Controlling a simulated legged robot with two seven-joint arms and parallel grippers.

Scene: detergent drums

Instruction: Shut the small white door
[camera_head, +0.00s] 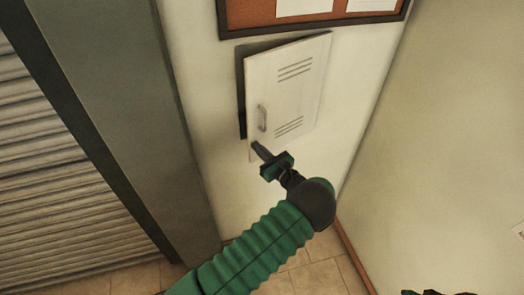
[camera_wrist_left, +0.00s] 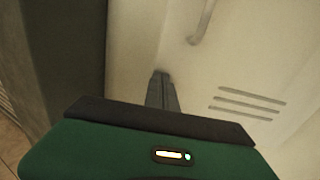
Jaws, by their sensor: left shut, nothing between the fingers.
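The small white door (camera_head: 288,90) hangs ajar on the wall, with vent slots at its top and bottom and a grey handle (camera_head: 262,118) near its left edge. A dark gap (camera_head: 241,95) shows along its left side. My left gripper (camera_head: 256,147) is shut and empty, with its tip at the door's lower left corner, below the handle. In the left wrist view the closed fingers (camera_wrist_left: 161,90) point at the pale door face (camera_wrist_left: 245,70); I cannot tell whether they touch it. A small green and dark part of my right arm shows at the bottom edge of the head view.
A cork board (camera_head: 300,14) with papers hangs just above the door. A grey pillar (camera_head: 140,110) and a ribbed shutter (camera_head: 40,160) stand to the left. The tiled floor (camera_head: 315,275) below is clear.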

